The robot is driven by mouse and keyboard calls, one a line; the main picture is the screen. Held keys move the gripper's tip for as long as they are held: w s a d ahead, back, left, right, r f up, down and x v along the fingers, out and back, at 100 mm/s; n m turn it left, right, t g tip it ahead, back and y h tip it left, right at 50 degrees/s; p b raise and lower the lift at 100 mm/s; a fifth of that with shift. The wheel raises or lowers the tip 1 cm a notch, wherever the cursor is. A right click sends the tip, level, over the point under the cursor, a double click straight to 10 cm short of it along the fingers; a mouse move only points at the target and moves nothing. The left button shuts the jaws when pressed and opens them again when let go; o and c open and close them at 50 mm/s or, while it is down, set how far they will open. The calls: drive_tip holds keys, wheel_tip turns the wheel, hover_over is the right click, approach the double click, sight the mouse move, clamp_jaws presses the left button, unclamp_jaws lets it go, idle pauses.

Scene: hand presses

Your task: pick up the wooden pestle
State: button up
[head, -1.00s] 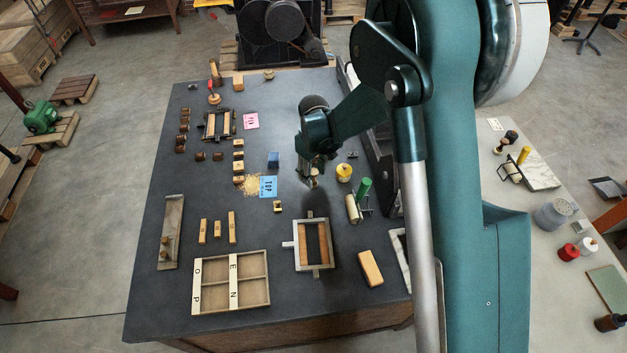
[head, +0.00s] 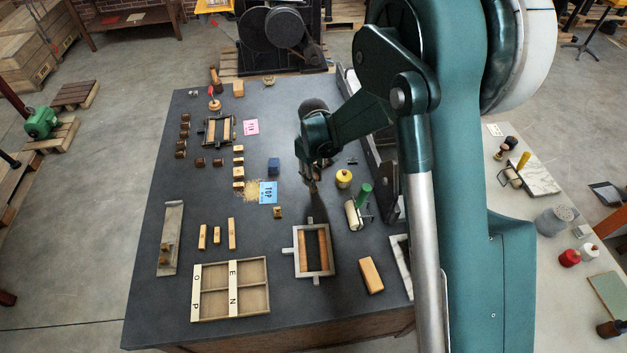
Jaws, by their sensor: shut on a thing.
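My gripper (head: 314,188) points down over the middle right of the dark bench (head: 150,290). It is shut on a slim brown thing that hangs between its fingers. This looks like the wooden pestle (head: 314,194), but it is small, dark and mostly hidden by the fingers, so its full shape does not show. No bench surface contact can be made out beneath it.
A yellow-topped jar (head: 344,178) and a roller with a green handle (head: 357,211) stand close right of my gripper. A metal frame (head: 300,262) lies in front.

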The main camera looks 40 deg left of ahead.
drive_tip(key=shift+r+b, duration=0.6)
drive_tip(key=shift+r, duration=4)
